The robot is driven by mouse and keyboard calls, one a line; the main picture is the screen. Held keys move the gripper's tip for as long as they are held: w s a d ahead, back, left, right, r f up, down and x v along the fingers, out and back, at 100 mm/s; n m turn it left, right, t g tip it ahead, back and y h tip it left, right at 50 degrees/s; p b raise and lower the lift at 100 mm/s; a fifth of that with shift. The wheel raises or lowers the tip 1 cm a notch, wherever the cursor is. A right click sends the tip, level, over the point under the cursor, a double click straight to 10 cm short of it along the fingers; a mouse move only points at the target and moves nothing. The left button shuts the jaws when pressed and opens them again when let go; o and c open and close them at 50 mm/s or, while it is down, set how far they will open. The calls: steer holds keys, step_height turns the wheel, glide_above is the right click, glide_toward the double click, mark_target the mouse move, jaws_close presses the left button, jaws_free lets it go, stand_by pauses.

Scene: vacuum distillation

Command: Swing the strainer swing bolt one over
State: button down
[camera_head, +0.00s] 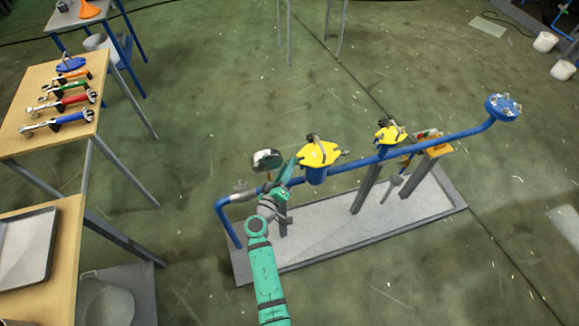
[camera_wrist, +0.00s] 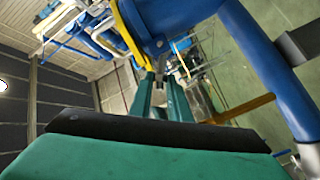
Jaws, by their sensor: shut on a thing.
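The strainer is a blue body (camera_head: 316,177) on the blue pipe, with a yellow lid (camera_head: 319,153) on top. Dark metal fittings show on the lid's far and right sides. My green gripper (camera_head: 296,164) is at the lid's left edge. In the wrist view its two fingers (camera_wrist: 161,77) are close together beside the yellow rim (camera_wrist: 131,35) and blue body (camera_wrist: 172,14). They are shut on a small swing bolt at the strainer's edge, mostly hidden by the fingers; its exact angle cannot be told.
A round gauge (camera_head: 267,160) stands close left of my gripper. A second yellow-topped fitting (camera_head: 390,134) and a blue end flange (camera_head: 503,107) lie along the pipe to the right. A grey tray base (camera_head: 335,232) lies below. A tool table (camera_head: 52,90) stands left.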

steer(key=shift+s+d+r+m+g, duration=0.15)
steer(key=shift+d+r+m+g, duration=0.1)
steer(key=shift+m+g, duration=0.2)
steer(key=c, duration=1.9)
jaws_free()
steer(key=v, duration=1)
steer(key=shift+s+r, duration=0.15)
steer(key=shift+s, duration=0.2)
